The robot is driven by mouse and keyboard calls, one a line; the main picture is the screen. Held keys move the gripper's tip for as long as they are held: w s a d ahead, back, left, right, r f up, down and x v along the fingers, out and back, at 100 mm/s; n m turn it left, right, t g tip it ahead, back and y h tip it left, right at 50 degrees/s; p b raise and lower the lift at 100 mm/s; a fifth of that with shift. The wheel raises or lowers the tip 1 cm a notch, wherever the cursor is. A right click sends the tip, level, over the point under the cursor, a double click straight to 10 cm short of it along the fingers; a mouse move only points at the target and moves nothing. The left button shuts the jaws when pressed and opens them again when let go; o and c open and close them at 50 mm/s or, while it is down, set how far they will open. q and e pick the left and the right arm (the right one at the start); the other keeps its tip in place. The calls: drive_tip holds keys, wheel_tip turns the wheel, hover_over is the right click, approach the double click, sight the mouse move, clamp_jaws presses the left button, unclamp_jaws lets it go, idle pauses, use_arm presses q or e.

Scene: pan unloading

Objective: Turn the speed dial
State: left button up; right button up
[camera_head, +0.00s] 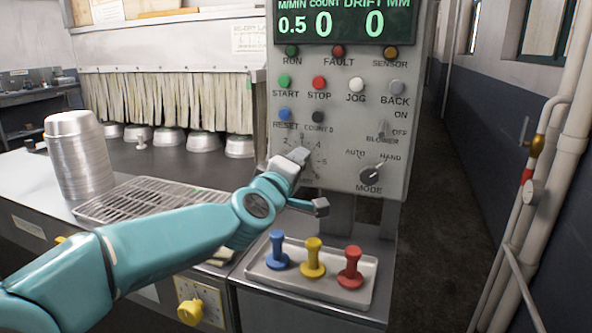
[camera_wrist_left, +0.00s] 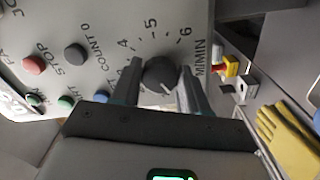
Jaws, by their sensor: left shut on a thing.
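The speed dial (camera_wrist_left: 159,73) is a dark round knob on the grey control panel (camera_head: 330,120), with a scale marked 4, 5, 6 and M/MIN visible beside it. In the wrist view my left gripper (camera_wrist_left: 160,78) has one finger on each side of the knob and is shut on it. In the head view my left gripper (camera_head: 299,156) is at the panel and hides the dial, with scale numbers showing around it. The display (camera_head: 345,22) reads 0.5 M/MIN, count 0 and drift 0. My right gripper is not in view.
The mode knob (camera_head: 371,175) and blower switch (camera_head: 384,127) are right of the dial; several buttons sit above. Below, a metal tray (camera_head: 312,287) holds blue, yellow and red handled pieces. Stacked pans (camera_head: 79,155) and a wire rack (camera_head: 150,200) are left. Pipes stand at the right.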

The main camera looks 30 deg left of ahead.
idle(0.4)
use_arm(q)
drive_tip(key=o, duration=1)
drive_tip(key=p+v, duration=0.2)
drive_tip(key=v, duration=1.4)
drive_tip(key=shift+s+d, duration=0.1)
drive_tip(key=shift+s, duration=0.1)
